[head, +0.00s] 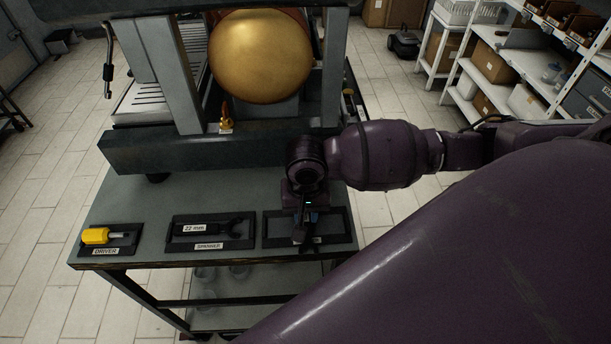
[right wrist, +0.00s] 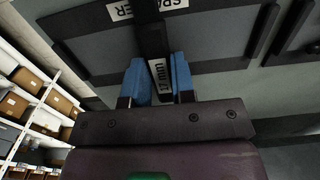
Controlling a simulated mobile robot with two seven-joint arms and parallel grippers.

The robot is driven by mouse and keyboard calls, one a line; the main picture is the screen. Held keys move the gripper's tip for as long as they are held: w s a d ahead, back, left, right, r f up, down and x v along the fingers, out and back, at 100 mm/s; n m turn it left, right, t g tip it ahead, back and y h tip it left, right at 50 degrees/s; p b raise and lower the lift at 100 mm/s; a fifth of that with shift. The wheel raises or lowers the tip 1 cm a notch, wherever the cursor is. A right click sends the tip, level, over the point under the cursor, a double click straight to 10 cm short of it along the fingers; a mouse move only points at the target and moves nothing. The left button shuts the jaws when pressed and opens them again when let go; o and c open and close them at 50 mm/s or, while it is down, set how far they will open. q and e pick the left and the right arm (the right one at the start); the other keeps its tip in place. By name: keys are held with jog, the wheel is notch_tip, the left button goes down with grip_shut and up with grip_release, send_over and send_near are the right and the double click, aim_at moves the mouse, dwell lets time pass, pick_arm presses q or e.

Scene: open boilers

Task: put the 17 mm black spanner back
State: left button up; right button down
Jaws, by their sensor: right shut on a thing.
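The 17 mm black spanner (right wrist: 158,45) is upright in the right wrist view, its white "17 mm" label between the blue fingers of my right gripper (right wrist: 160,82). In the head view my right gripper (head: 306,216) points down over the right-hand tray (head: 348,243), with a dark part of the spanner (head: 299,236) below the fingers. I cannot tell whether the spanner touches the tray floor. My left gripper is not in view.
A 22 mm spanner (head: 215,228) lies in the middle tray, and a yellow-handled driver (head: 97,235) in the left tray. Behind the trays stands a dark machine frame (head: 200,150) with a brass boiler (head: 260,57). Shelves (head: 480,60) stand at the back right.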

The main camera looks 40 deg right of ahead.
aim_at(306, 215)
jog(key=c, duration=1)
grip_release()
jog(key=shift+f, duration=0.15)
jog(key=shift+o, duration=0.2)
notch_tip(306, 215, up, 12)
jog(key=shift+r, duration=0.2)
